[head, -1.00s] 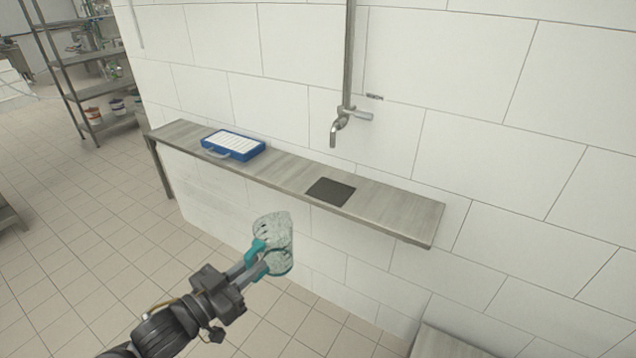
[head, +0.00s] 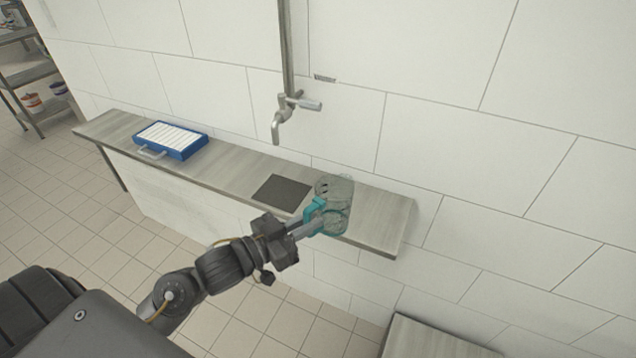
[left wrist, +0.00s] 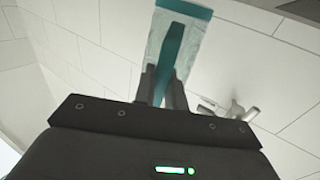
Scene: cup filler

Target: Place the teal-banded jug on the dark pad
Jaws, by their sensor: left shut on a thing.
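The teal-banded jug (head: 338,188) is clear and patterned, with a teal band and a teal handle. My left gripper (head: 314,222) is shut on it at the handle, and the jug appears over the shelf just right of the dark pad. The dark pad (head: 282,193) is a flat dark square on the shelf, bare, below the tap. In the left wrist view the jug (left wrist: 193,50) stands up between the fingers of the gripper (left wrist: 163,88). I cannot tell whether the jug touches the shelf. My right gripper is not in view.
A grey shelf (head: 230,168) runs along the white tiled wall. A metal tap (head: 280,125) hangs on a pipe above the pad. A blue tray with white slats (head: 172,139) sits further left. A lower bench (head: 440,338) shows at bottom right.

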